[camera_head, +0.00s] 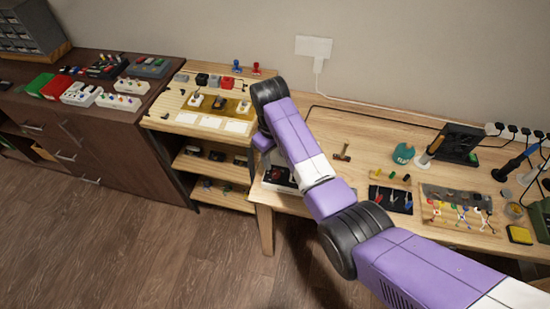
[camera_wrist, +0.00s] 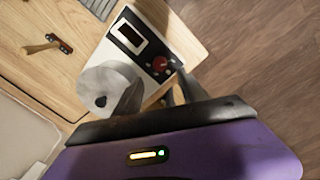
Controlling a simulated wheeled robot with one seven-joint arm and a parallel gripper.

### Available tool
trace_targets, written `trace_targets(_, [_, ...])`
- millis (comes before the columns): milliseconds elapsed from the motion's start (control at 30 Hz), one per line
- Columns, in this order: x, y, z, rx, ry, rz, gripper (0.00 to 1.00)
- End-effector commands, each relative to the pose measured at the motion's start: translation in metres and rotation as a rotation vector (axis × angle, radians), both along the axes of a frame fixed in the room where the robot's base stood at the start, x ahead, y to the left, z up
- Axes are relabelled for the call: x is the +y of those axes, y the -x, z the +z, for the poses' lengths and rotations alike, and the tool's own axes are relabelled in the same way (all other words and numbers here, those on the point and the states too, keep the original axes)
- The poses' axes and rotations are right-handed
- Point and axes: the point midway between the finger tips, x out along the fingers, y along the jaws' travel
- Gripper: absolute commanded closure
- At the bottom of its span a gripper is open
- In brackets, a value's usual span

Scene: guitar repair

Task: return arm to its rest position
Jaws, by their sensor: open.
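My purple arm reaches from the lower right of the head view across the front of the workbench (camera_head: 370,140). Its far end bends down near the bench's left end, and the gripper is hidden there behind the arm. In the wrist view my gripper (camera_wrist: 160,92) has its two dark fingers apart, with nothing visibly held between them. The fingers are over or beside a white device (camera_wrist: 133,38) with a dark screen and a red knob. A pale round object (camera_wrist: 98,82) is beside the left finger; I cannot tell whether they touch.
A hammer (camera_head: 342,153) lies on the bench; it also shows in the wrist view (camera_wrist: 46,45). Tool trays, a green-blue spool (camera_head: 403,153) and a black stand (camera_head: 455,142) are to the right. A wooden shelf unit (camera_head: 222,167) and dark cabinet (camera_head: 95,140) stand left. Front floor is clear.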

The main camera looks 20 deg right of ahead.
Motion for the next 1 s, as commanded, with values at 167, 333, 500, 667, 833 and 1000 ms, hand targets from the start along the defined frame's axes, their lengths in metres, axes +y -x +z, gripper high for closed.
trace_targets(167, [0.0,0.0,0.0,0.0,0.0,0.0,0.52])
trace_targets(333, [0.0,0.0,0.0,-0.001,0.0,-0.003,0.52])
trace_targets(500, [0.001,-0.024,0.003,-0.101,-0.007,-0.023,0.52])
trace_targets(667, [0.005,-0.077,0.036,-0.353,-0.031,-0.048,0.52])
trace_targets(833, [0.011,-0.097,0.047,-0.61,-0.073,-0.078,0.52])
trace_targets(1000, [0.015,-0.083,0.044,-0.833,-0.125,-0.109,0.52])
